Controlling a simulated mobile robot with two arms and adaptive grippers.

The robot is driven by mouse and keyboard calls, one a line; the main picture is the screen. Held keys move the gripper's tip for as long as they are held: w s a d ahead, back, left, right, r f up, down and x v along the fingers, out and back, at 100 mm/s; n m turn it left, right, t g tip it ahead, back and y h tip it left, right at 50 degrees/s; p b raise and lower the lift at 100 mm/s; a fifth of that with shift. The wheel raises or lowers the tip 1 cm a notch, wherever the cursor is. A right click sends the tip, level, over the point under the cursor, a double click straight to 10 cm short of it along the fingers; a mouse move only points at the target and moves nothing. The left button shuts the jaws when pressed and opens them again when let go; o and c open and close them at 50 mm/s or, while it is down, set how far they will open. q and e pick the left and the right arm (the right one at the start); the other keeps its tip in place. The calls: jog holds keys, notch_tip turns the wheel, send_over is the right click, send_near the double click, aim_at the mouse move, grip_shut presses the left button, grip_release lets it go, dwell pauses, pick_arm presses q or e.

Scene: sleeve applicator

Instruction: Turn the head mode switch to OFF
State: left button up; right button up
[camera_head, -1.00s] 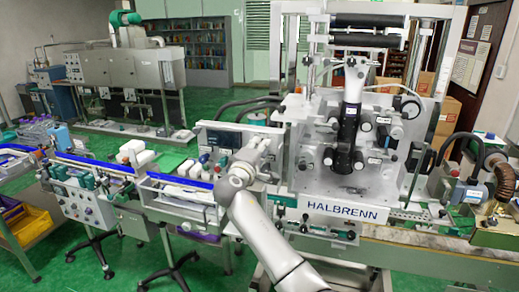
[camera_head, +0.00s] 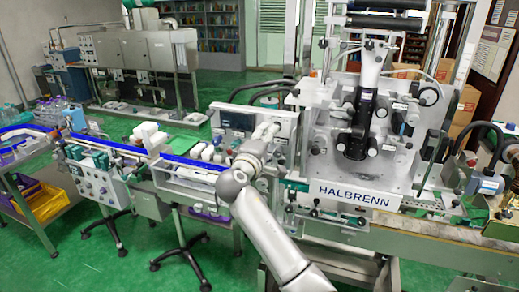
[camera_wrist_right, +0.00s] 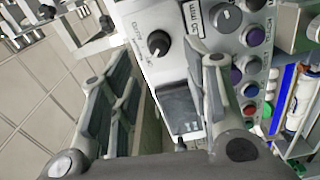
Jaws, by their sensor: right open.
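A light control panel (camera_head: 284,124) stands left of the HALBRENN machine in the head view. My right gripper (camera_head: 268,130) is in front of it and hides part of its face. In the right wrist view the right gripper (camera_wrist_right: 158,52) is open, with a finger on each side of the panel face. A black rotary knob (camera_wrist_right: 158,44) shows between the fingertips, apart from both. A grey rotary knob (camera_wrist_right: 225,17) with a label sits to its right. I cannot tell from the lettering which knob is the head mode switch. My left gripper is not in view.
A dark display (camera_wrist_right: 180,108) lies between the fingers below the black knob. The HALBRENN machine (camera_head: 352,192) stands right of my arm. A blue-edged conveyor (camera_head: 120,147) runs left.

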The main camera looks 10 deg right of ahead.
jog(key=v, duration=0.7)
jog(key=shift+s+a, duration=0.1)
jog(key=shift+s, duration=0.05)
jog(key=s+f+n+g+y+b, duration=0.1)
jog(key=s+f+g+y+b, duration=0.15)
jog(key=f, duration=1.95)
jog(key=s+f+n+g+y+b, duration=0.1)
jog(key=s+f+g+y+b, duration=0.2)
jog(key=f, duration=1.8)
jog(key=s+d+f+m+g+y+b, duration=0.1)
jog(key=s+f, duration=0.5)
jog(key=f, duration=0.3)
jog(key=s+f+m+g+y+b, duration=0.1)
jog(key=s+f, duration=0.4)
jog(key=f, duration=0.3)
jog(key=s+d+f+m+g+y+b, duration=0.1)
jog(key=s+f+g, duration=0.1)
jog(key=s+f, duration=0.55)
jog(key=s+d+f+m+g+b, duration=0.1)
jog(key=s+f, duration=0.5)
jog(key=s, duration=0.6)
jog(key=s+d+f+m+g+y+b, duration=0.1)
jog(key=s+d+f+m+g+b, duration=0.1)
jog(key=s+f, duration=0.5)
jog(key=s+d+f+m+g+b, duration=0.1)
jog(key=s+d+f+m, duration=0.2)
jog(key=s+f, duration=0.4)
jog(key=s, duration=0.9)
jog(key=shift+s+f+m+b, duration=0.2)
jog(key=shift+s+m+b, duration=0.2)
